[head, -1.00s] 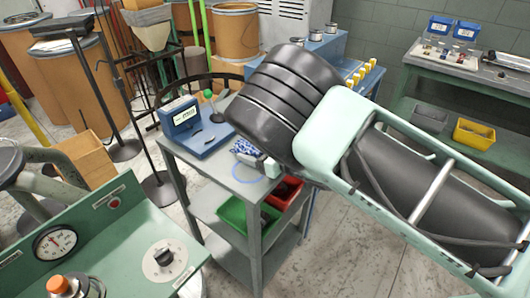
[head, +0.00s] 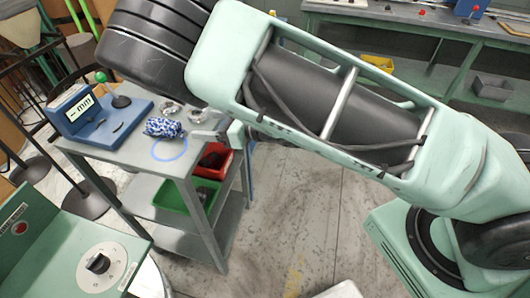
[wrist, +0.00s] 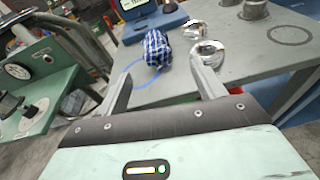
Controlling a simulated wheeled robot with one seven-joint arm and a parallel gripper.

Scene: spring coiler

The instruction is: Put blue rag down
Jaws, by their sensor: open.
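The blue-and-white patterned rag (head: 163,127) lies bunched on the grey top of the small cart (head: 130,155). It sits at the edge of a blue ring (head: 170,149) marked on that top; part of the ring shows clear of it. In the wrist view the rag (wrist: 157,48) lies beyond the fingertips, between their lines. My gripper (wrist: 162,84) is open and empty, low over the cart's near edge. In the head view my gripper (head: 212,134) is to the right of the rag, partly hidden by my arm.
A blue device with a display (head: 85,112) stands left of the rag. Shiny metal rings (wrist: 208,52) lie just right of it. A red bin (head: 212,160) and a green bin (head: 185,196) are on the shelf below. A green control panel (head: 70,250) stands at front left.

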